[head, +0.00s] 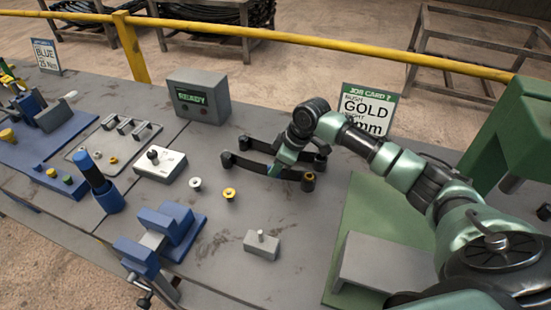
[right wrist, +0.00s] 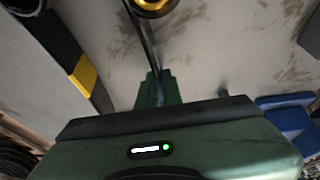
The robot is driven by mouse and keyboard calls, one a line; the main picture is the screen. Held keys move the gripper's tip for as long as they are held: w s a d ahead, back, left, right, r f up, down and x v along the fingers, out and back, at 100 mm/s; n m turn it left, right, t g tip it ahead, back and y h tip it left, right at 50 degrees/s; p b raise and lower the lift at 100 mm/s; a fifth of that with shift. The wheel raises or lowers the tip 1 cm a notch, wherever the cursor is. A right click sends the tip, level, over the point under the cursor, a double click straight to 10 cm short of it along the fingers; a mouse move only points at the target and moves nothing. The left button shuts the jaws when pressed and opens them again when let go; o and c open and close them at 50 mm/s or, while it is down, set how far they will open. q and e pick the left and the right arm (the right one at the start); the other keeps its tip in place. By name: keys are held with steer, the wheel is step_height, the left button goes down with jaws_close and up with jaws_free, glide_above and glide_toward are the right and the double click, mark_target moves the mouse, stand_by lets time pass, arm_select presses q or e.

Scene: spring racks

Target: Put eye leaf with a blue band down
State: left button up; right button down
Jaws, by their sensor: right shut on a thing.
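The dark eye leaf (head: 250,166) lies across my right gripper (head: 274,170) in the head view, with a gold bush (head: 308,177) in its right eye. My right gripper is shut on this leaf near its middle. In the right wrist view the held leaf (right wrist: 143,32) runs edge-on up to the gold eye (right wrist: 155,5). I cannot see a blue band on it; the jaws cover part of it. I cannot tell whether it touches the bench. A second dark leaf (head: 257,146) lies just behind; the right wrist view shows a dark leaf with a yellow band (right wrist: 84,76).
A silver bush (head: 195,183), gold bush (head: 229,193) and grey pin block (head: 262,247) stand in front on the bench. A job card reading GOLD (head: 365,108) stands behind. A green mat (head: 360,215) and green machine (head: 510,125) are right. A blue vise (head: 170,228) is left.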

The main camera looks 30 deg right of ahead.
steer(key=shift+w+f, duration=0.15)
steer(key=shift+f, duration=0.15)
steer(key=c, duration=1.6)
jaws_free()
steer(key=shift+f, duration=0.15)
steer(key=shift+s, duration=0.2)
steer(key=b+v, duration=0.1)
steer(key=v, duration=1.1)
steer(key=shift+a, duration=0.1)
